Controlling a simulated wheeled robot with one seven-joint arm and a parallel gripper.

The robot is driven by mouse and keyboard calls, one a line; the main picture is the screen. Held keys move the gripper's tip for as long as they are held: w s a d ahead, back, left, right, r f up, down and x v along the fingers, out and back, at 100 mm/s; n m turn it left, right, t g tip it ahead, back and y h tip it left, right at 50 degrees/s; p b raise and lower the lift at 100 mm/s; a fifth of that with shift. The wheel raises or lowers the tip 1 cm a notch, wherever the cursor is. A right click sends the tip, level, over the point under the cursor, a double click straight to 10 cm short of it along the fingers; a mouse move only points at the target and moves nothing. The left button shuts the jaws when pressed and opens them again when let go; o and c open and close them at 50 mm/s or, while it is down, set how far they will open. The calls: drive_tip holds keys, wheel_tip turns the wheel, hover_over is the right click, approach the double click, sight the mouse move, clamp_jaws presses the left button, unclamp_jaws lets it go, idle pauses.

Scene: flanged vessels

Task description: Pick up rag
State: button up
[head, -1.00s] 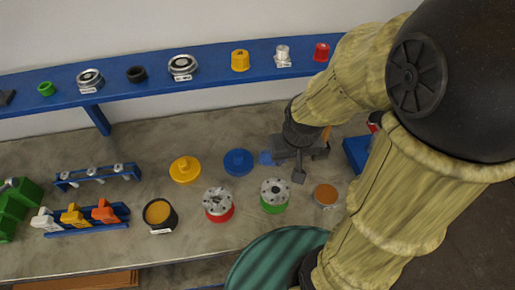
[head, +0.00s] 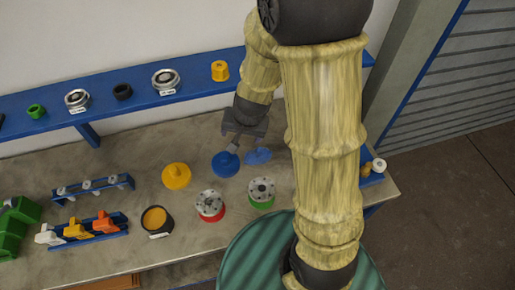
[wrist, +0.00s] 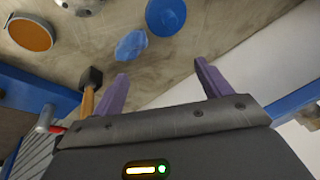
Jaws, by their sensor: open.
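The rag appears to be the small crumpled blue piece (head: 258,157) on the grey bench, just right of a round blue lid (head: 225,165). In the wrist view the rag (wrist: 130,46) lies beyond the left fingertip, with the lid (wrist: 166,16) to its upper right. My gripper (head: 247,147) is over the bench right by the rag and lid, fingers pointing down. In the wrist view its two purple-grey fingers (wrist: 162,72) are spread apart with nothing between them. The rag is outside the fingers. The exact height above the bench is unclear.
A hammer (wrist: 91,85) lies near the left finger in the wrist view. Flanged vessels with a red base (head: 210,206) and a green base (head: 262,192) stand in front of the rag. A yellow lid (head: 176,176) is to the left. A blue shelf (head: 198,84) runs behind.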

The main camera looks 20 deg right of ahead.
drive_tip(key=f+m+h+p, duration=0.1)
drive_tip(key=m+p, duration=0.2)
drive_tip(key=w+f+m+g+h+p, duration=0.1)
drive_tip(key=m+h+p, duration=0.1)
drive_tip(key=m+p, duration=0.1)
drive_tip(key=w+f+m+h+p, duration=0.1)
drive_tip(key=f+m+h+p, duration=0.1)
drive_tip(key=p, duration=0.3)
drive_tip(key=shift+a+m+g, duration=0.2)
drive_tip(key=shift+m+g, duration=0.2)
drive_tip(key=b, duration=0.3)
hover_over(257, 154)
drive_tip(key=s+a, duration=0.1)
drive_tip(key=a, duration=0.1)
wheel_tip(257, 154, down, 10)
drive_tip(key=shift+s+a+f, duration=0.15)
drive_tip(key=shift+d+f, duration=0.2)
drive_tip(key=shift+f, duration=0.2)
drive_tip(key=shift+w+p+x, duration=0.15)
drive_tip(key=shift+p+x, duration=0.1)
drive_tip(key=shift+x, duration=1.05)
drive_tip(key=shift+w+p+x, duration=0.15)
drive_tip(key=shift+p+x, duration=0.05)
drive_tip(key=shift+x, duration=1.1)
